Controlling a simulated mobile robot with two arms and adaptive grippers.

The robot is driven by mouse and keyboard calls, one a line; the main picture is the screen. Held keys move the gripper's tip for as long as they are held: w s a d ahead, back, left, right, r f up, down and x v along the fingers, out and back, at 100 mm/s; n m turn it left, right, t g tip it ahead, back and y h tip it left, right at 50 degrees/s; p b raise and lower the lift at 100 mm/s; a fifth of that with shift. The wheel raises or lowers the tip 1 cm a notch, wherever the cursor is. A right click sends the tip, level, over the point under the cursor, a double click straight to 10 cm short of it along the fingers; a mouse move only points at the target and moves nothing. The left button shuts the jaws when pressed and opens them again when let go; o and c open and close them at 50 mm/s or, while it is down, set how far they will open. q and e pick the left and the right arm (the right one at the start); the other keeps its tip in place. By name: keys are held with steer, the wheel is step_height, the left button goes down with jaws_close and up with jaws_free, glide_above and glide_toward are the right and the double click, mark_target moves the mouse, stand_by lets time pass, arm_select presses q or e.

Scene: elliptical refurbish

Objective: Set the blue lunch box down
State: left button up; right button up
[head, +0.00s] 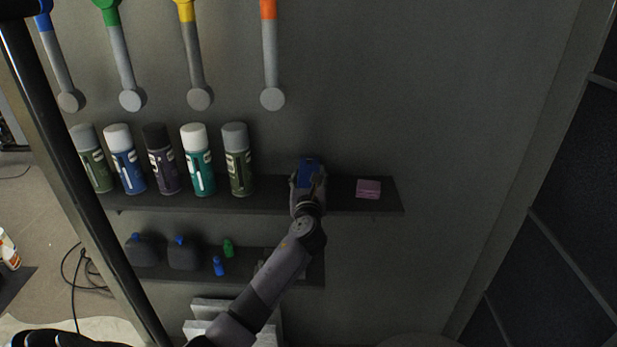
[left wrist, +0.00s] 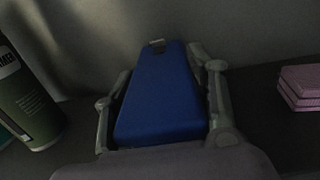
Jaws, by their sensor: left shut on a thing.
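The blue lunch box (head: 308,172) is in my left gripper (head: 307,181) at the upper wall shelf (head: 270,206), between the spray cans and a pink block. In the left wrist view the blue lunch box (left wrist: 163,95) lies between the two fingers of my left gripper (left wrist: 160,105), which is shut on it. The gripper hides its lower part, so I cannot tell whether it touches the shelf. My right gripper is not in view.
Several spray cans stand on the upper shelf; the nearest is a green one (head: 237,160). A pink block (head: 368,188) sits to the right. Dark jugs (head: 184,254) and small bottles stand on the lower shelf. Long-handled tools (head: 272,60) hang above.

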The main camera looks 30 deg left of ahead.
arm_select(q)
steer(key=o, duration=1.6)
steer(key=shift+c, duration=0.2)
